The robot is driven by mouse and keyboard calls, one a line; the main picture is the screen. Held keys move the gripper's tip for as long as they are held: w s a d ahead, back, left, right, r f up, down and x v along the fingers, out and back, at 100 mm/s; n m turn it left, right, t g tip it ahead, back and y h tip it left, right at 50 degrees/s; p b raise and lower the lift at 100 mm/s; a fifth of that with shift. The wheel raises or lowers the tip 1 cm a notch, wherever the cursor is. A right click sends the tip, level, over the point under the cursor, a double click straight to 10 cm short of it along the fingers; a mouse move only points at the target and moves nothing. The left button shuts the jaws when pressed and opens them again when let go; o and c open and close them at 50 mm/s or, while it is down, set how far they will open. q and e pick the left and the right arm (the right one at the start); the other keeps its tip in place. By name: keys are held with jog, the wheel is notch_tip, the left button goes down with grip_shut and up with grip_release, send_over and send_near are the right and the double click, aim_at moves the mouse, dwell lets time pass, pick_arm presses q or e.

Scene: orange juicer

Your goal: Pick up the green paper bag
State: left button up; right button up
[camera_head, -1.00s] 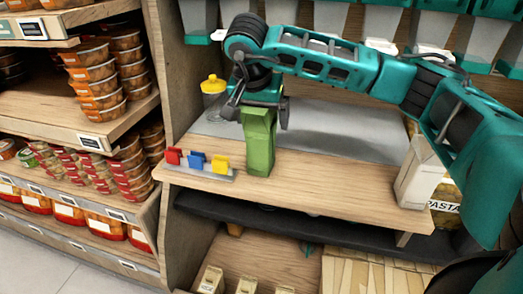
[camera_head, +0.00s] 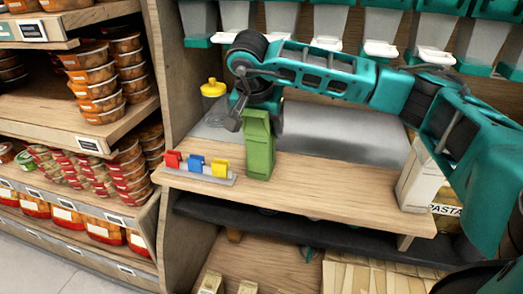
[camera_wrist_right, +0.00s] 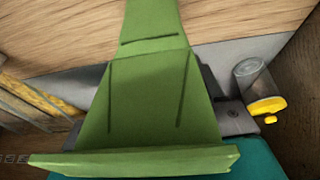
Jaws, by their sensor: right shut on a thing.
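The green paper bag (camera_head: 260,150) is tall and narrow. It stands upright on the wooden counter (camera_head: 320,190), just right of the colored clips, and its base appears to rest on the wood. My right gripper (camera_head: 250,108) reaches in from the right and is shut on the upper part of the bag. In the right wrist view the bag (camera_wrist_right: 150,100) fills the middle, with its folded top edge close to the camera. The bag hides most of the fingers there. My left gripper does not show.
Red, blue and yellow clips (camera_head: 197,163) sit left of the bag. A clear container with a yellow lid (camera_head: 213,88) stands behind them. A pasta box (camera_head: 418,180) stands at the counter's right end. Dispensers (camera_head: 330,22) line the back. The counter between bag and box is clear.

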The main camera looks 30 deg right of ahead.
jog(key=c, duration=0.3)
jog(key=shift+r, duration=0.1)
